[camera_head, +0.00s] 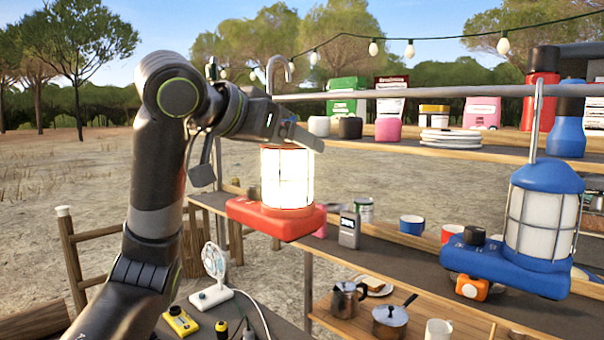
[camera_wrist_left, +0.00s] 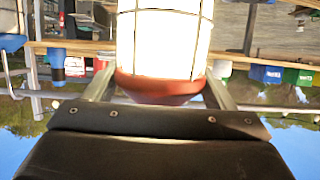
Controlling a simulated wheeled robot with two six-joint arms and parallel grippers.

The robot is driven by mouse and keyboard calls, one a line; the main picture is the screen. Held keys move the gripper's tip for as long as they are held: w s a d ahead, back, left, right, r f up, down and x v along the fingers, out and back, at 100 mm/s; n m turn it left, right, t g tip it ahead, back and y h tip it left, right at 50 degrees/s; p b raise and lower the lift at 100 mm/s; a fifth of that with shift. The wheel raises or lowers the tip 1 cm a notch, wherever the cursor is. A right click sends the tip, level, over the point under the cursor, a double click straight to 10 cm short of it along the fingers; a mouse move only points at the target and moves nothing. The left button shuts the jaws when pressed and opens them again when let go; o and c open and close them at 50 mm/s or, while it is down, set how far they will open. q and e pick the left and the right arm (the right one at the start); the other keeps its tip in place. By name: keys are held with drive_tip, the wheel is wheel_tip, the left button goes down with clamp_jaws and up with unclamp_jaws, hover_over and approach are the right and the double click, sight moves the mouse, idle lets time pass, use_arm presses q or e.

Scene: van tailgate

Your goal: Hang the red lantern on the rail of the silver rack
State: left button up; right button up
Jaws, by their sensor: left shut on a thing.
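The red lantern (camera_head: 276,217) is upright, with a lit caged globe and red base. My left gripper (camera_head: 303,137) is shut on its upper part; in the left wrist view the gripper fingers (camera_wrist_left: 158,92) flank the lantern's red cap (camera_wrist_left: 160,86). Its metal hook (camera_head: 279,68) stands above the gripper, beside the left end of the silver rail (camera_head: 430,92) in the picture. I cannot tell whether the hook is over the rail or in front of it. The gripper hides the cap in the head view. My right gripper is not in view.
A blue lantern (camera_head: 541,225) hangs by its hook from the rail's right part. Shelves behind hold canisters, plates (camera_head: 450,137), cups and pots (camera_head: 391,318). A white fan (camera_head: 214,270) stands lower left. String lights (camera_head: 409,49) cross above the rail.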

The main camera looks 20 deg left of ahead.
use_arm(q)
drive_tip(key=shift+s+a+r, duration=0.1)
drive_tip(key=shift+a+r, duration=0.1)
drive_tip(key=shift+r, duration=0.4)
drive_tip(key=shift+w+d+p, duration=0.15)
drive_tip(key=shift+w+p, duration=0.15)
drive_tip(key=shift+w, duration=0.15)
drive_tip(key=r+p+x, duration=0.1)
drive_tip(key=p+x, duration=0.2)
drive_tip(key=x, duration=1.2)
drive_tip(key=shift+w+d, duration=0.3)
drive_tip(key=shift+w, duration=0.25)
idle(0.3)
